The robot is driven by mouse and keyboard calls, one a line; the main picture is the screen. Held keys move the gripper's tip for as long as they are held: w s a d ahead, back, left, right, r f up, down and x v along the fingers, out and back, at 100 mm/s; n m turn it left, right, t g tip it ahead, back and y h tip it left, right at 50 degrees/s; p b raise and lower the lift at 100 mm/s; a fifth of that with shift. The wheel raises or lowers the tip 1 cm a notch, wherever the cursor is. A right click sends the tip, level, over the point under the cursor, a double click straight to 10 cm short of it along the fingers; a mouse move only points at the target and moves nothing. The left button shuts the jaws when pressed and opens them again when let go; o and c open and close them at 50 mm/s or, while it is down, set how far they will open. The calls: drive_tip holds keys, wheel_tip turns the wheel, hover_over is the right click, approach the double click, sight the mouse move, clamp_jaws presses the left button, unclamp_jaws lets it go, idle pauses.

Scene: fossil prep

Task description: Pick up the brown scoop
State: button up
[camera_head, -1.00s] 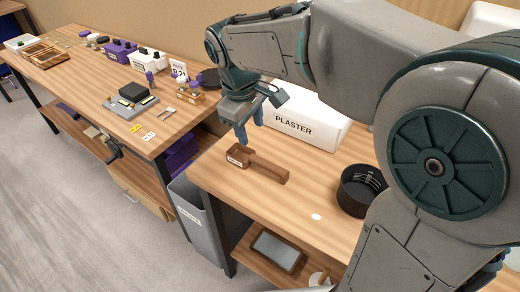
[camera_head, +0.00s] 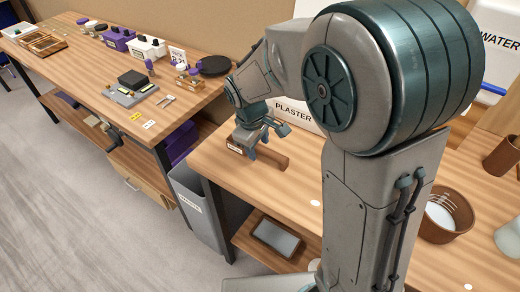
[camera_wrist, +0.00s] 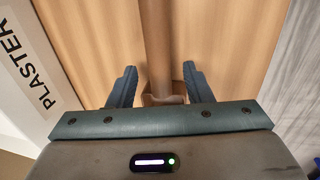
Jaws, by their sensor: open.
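The brown scoop lies on the wooden table, with its handle (camera_head: 273,160) pointing right in the head view. My gripper (camera_head: 262,143) is low over the scoop and hides part of it. In the wrist view the scoop's handle (camera_wrist: 156,45) runs up between the two blue fingers of my gripper (camera_wrist: 153,82). The fingers are open, with a gap on each side of the handle. The scoop's bowl is mostly hidden behind the gripper body in the wrist view.
A white plaster container (camera_head: 297,112) stands behind the scoop. A brown pot (camera_head: 447,217) with white contents is at the right. A grey bin (camera_head: 197,205) stands below the table's left edge. A workbench (camera_head: 190,92) with tools extends left. Table around the handle is clear.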

sight(258, 146)
drive_tip(key=shift+f, duration=0.2)
clamp_jaws()
drive_tip(key=shift+r, duration=0.1)
drive_tip(key=shift+r, duration=0.45)
wheel_tip(258, 146, up, 3)
drive_tip(key=shift+w+f, duration=0.1)
drive_tip(key=shift+f, duration=0.05)
drive_tip(key=s+d+r, duration=0.1)
drive_tip(key=d+r, duration=0.2)
drive_tip(key=d, duration=0.2)
drive_tip(key=d+r+b, duration=0.1)
drive_tip(key=d+r, duration=0.3)
drive_tip(key=d, duration=0.2)
drive_tip(key=shift+s+d+r, duration=0.15)
drive_tip(key=shift+s+d, duration=0.15)
drive_tip(key=shift+s, duration=0.05)
